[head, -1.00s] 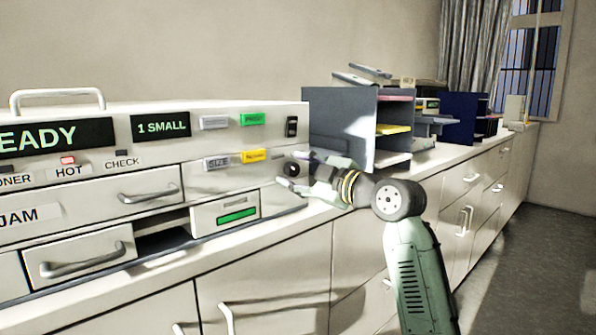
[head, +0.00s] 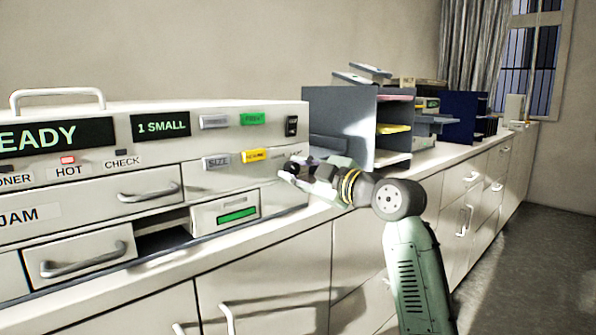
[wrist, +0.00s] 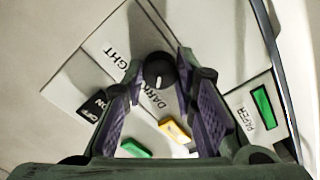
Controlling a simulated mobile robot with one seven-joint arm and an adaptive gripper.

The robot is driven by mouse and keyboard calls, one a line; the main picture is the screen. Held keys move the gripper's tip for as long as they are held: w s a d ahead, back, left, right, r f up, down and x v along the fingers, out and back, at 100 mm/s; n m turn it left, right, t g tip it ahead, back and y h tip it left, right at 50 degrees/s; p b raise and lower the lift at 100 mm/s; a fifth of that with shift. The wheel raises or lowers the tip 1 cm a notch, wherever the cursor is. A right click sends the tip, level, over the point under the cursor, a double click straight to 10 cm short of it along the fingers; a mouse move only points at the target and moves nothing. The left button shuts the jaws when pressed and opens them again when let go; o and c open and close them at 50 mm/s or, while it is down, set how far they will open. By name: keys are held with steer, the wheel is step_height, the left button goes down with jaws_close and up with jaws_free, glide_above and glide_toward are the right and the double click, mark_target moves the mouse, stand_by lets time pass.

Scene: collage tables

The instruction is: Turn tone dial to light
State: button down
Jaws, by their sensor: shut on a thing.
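The tone dial is a round black knob (wrist: 159,70) with a white pointer mark, between the labels LIGHT and DARK in the wrist view. The word LIGHT is partly cut off, and DARK is partly covered by a finger. My gripper (wrist: 158,88) is shut on the dial, with one purple-padded finger on each side. In the head view my gripper (head: 292,172) reaches the right end of the copier's (head: 85,190) front panel, and its fingers mostly hide the dial.
A yellow button (head: 254,156), a green button (head: 252,119) and a black switch (head: 292,126) sit close to the dial. A green-marked paper drawer (head: 226,212) is below. A grey paper sorter (head: 340,125) stands just behind my gripper.

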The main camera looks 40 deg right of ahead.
steer(key=m+p, duration=0.1)
steer(key=m, duration=0.3)
steer(key=m+p, duration=0.1)
steer(key=m, duration=0.3)
steer(key=shift+r+m+p, duration=0.1)
steer(key=shift+m+p, duration=0.2)
steer(key=shift+p, duration=0.1)
steer(key=m+p, duration=0.2)
steer(key=m, duration=0.2)
steer(key=shift+m, duration=0.3)
steer(key=m+p, duration=0.2)
steer(key=m, duration=0.2)
steer(key=shift+d+m, duration=0.1)
steer(key=shift+m, duration=0.3)
steer(key=c, duration=1.3)
jaws_free()
